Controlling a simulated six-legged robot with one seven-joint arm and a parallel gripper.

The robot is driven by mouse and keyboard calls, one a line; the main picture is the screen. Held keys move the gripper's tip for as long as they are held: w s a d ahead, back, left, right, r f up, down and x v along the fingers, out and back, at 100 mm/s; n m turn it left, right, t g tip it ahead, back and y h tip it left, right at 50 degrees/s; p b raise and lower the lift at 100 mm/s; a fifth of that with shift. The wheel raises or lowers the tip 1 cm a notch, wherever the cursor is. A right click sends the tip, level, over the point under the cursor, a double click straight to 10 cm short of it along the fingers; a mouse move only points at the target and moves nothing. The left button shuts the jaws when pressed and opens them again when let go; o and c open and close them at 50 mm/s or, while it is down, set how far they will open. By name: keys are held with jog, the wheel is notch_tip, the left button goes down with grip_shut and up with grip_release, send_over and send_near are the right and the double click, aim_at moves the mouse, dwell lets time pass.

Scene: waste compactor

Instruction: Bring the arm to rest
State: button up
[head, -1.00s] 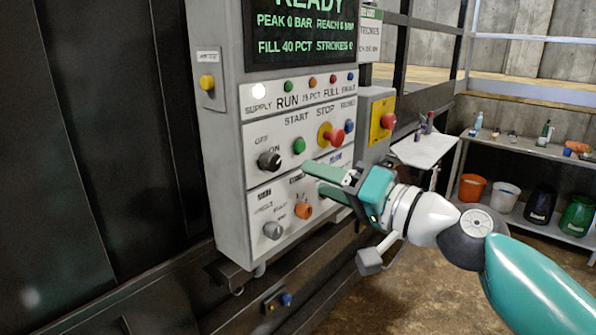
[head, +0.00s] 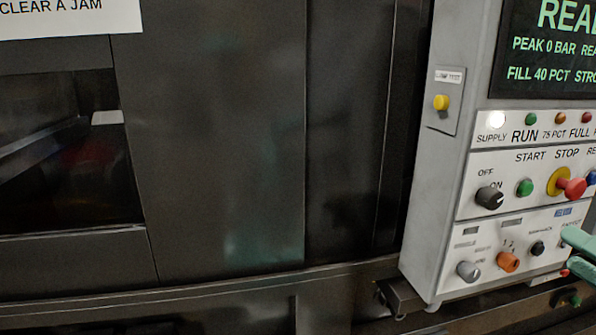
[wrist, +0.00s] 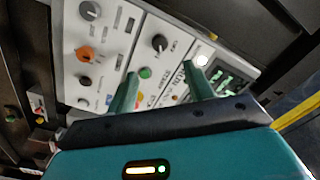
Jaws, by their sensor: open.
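My gripper (wrist: 162,92) is open and empty in the wrist view. Its two green fingers stand apart in front of the control panel (wrist: 68,45), with panel lettering showing between them. In the head view only a green fingertip (head: 580,243) shows at the right edge, in front of the panel's lower right part. The rest of my arm is out of that view. I cannot tell how far the fingers are from the panel face.
The grey control box (head: 420,200) stands at the right with a black selector knob (head: 489,197), a green start button (head: 525,187), a red stop button (head: 572,187) and an orange knob (head: 508,262). A dark compactor wall (head: 250,130) with an opening (head: 60,150) fills the left.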

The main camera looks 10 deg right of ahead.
jog(key=w+a+f+n+g+y, duration=0.1)
jog(key=w+a+f+n+g, duration=0.25)
jog(key=a, duration=0.35)
jog(key=w+a+f+n+g, duration=0.2)
jog(key=w+a+f, duration=0.3)
jog(key=a, duration=0.2)
jog(key=a+f+n+g+h, duration=0.1)
jog(key=a+f+n+g, duration=0.1)
jog(key=f, duration=0.5)
jog(key=a+f+n+g+h, duration=0.1)
jog(key=a+f+n+g, duration=0.1)
jog(key=a+f+g, duration=0.3)
notch_tip(320, 180, down, 2)
jog(key=shift+w+a+f, duration=0.15)
jog(key=shift+w+a, duration=0.15)
jog(key=shift+a, duration=0.65)
